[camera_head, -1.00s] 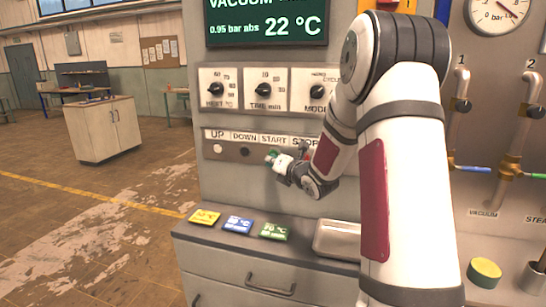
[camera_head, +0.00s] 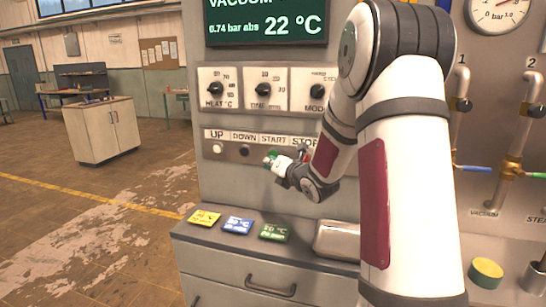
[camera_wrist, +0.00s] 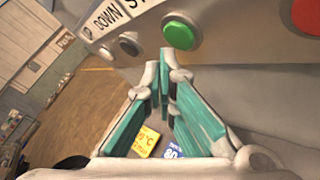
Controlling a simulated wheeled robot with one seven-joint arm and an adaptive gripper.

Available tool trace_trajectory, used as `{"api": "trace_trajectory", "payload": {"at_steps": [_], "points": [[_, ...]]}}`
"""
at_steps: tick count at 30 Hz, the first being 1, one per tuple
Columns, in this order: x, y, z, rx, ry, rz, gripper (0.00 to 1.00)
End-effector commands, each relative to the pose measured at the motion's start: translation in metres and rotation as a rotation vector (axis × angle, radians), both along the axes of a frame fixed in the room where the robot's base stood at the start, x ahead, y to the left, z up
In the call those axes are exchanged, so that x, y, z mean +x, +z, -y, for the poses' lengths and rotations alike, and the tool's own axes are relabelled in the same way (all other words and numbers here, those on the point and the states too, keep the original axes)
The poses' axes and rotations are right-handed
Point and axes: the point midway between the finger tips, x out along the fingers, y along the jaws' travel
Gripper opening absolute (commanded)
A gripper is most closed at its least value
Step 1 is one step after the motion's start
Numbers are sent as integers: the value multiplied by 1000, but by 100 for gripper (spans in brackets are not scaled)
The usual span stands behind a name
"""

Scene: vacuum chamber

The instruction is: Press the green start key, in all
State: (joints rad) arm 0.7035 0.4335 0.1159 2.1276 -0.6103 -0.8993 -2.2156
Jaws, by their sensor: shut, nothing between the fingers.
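The green start key (camera_wrist: 179,34) shows in the wrist view as a round button on the sloping key panel. My gripper (camera_wrist: 165,56) has its teal fingers shut and empty, with the tips just below and left of the key. I cannot tell whether they touch it. In the head view, my gripper (camera_head: 271,160) is at the panel under the START label (camera_head: 273,140), largely covering the key area. The display (camera_head: 265,20) above reads 0.74 bar abs and 22 °C.
Beside the green key are the dark down key (camera_wrist: 129,46) and the red stop key (camera_wrist: 306,14). The white up key (camera_head: 218,148) is further left. Yellow, blue and green cards (camera_head: 204,218) and a metal tray (camera_head: 336,239) lie on the ledge below.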

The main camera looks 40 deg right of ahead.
Motion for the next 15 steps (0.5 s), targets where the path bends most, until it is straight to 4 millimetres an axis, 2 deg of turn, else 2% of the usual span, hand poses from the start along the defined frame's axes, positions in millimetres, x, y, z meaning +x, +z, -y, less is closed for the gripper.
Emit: {"api": "trace_trajectory", "payload": {"at_steps": [5,15], "points": [[-1,0,-2,-1,1,0,0],[-19,0,-26,-1,1,0,0]]}}
